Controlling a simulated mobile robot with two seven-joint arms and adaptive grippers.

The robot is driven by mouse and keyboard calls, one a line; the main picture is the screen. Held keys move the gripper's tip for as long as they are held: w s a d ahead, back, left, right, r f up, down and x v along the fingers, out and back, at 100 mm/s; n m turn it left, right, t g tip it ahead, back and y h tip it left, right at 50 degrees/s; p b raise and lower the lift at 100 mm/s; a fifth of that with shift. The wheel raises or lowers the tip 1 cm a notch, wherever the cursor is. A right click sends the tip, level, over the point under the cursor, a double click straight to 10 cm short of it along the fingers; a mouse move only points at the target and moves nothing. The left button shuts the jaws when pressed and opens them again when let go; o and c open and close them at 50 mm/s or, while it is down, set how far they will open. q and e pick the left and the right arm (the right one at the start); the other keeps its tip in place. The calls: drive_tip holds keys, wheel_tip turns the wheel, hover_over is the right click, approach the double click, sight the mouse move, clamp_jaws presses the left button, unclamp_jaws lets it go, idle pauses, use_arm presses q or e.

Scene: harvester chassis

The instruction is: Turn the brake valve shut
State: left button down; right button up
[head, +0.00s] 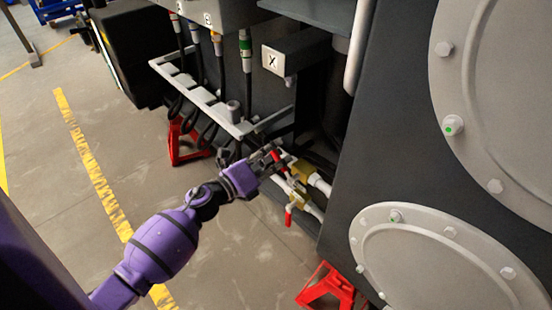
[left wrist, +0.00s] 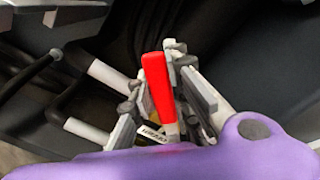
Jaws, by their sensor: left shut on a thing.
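My left gripper (head: 270,158) is at the lower edge of the machine, by two brass valves with red levers. In the left wrist view, the fingers of my gripper (left wrist: 160,88) stand on both sides of a red valve lever (left wrist: 157,78) and are shut on it. A small pale tag with dark lettering (left wrist: 153,134) shows below the lever; I cannot read it surely. In the head view the held lever is mostly covered by the fingers. A second red lever (head: 289,213) hangs free just below. A brass valve body (head: 302,170) sits on a white pipe. My right gripper is not in view.
A grey rail with hoses (head: 205,98) runs up and left of the gripper. A grey box marked X (head: 274,60) juts out above. Red stands (head: 326,287) are on the floor. A dark panel with round covers (head: 440,262) fills the right. The floor at left is open.

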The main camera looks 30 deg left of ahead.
sight(291, 179)
use_arm(q)
drive_tip(key=d+m, duration=0.1)
drive_tip(key=r+m, duration=0.1)
drive_tip(key=m, duration=0.1)
drive_tip(key=s+d+r+m, duration=0.1)
drive_tip(key=shift+d+m, duration=0.35)
drive_tip(key=shift+m, duration=0.05)
drive_tip(key=m, duration=0.1)
drive_tip(key=d+m, duration=0.2)
drive_tip(key=shift+s+r, duration=0.35)
drive_tip(key=shift+s, duration=0.05)
drive_tip(key=shift+s+d+m+b, duration=0.3)
drive_tip(key=shift+d+m, duration=0.4)
drive_tip(key=shift+m, duration=0.4)
drive_tip(key=c, duration=1.6)
unclamp_jaws()
drive_tip(key=shift+r, duration=0.1)
drive_tip(key=v, duration=1.2)
